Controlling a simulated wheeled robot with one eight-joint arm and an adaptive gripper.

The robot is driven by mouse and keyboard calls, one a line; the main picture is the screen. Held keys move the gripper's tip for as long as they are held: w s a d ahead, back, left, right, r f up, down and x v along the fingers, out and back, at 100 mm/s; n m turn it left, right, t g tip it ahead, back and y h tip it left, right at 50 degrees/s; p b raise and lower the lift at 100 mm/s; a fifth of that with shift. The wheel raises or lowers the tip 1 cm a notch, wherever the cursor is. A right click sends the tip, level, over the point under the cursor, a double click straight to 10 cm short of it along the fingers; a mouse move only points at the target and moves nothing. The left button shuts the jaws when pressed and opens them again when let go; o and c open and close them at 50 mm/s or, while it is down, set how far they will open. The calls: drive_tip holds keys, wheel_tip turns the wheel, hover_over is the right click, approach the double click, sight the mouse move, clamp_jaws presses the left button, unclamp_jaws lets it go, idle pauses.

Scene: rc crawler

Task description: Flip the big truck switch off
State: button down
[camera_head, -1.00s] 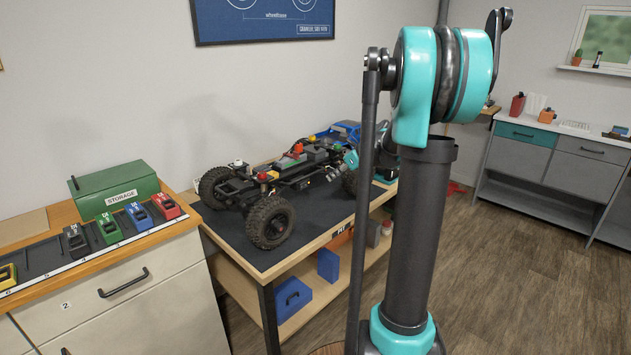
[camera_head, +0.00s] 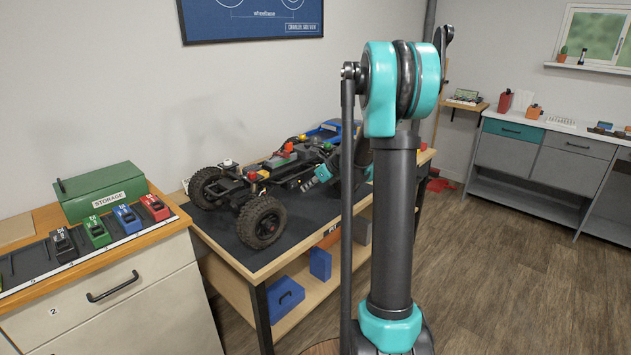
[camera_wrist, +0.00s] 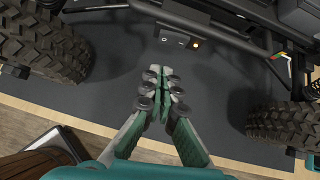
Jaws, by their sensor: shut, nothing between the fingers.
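The big crawler truck (camera_head: 262,180) stands on a dark mat on the bench, its bare chassis and large black tyres showing. In the wrist view its chassis side rail (camera_wrist: 215,35) crosses the top, with a tyre on each side. A small dark box (camera_wrist: 178,41) hangs under the rail, with a lit yellowish spot at its right; it looks like the switch, but its lever position is too small to tell. My gripper (camera_wrist: 161,72) is shut and empty, pointing at this box with a gap of mat between. In the head view my arm partly hides the truck.
The bench's dark mat (camera_head: 225,230) is clear in front of the truck, ending at a wooden edge. A cabinet (camera_head: 110,300) at left bears a green storage box (camera_head: 100,190) and several small coloured holders. Blue boxes lie on the bench's lower shelf (camera_head: 300,305). Open floor lies right.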

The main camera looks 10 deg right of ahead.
sight(293, 186)
drive_tip(key=shift+w+a, duration=1.35)
drive_tip(key=shift+w, duration=0.1)
drive_tip(key=shift+a, duration=0.1)
drive_tip(key=shift+w+a, duration=0.2)
drive_tip(key=shift+a, duration=0.15)
drive_tip(key=shift+d, duration=0.15)
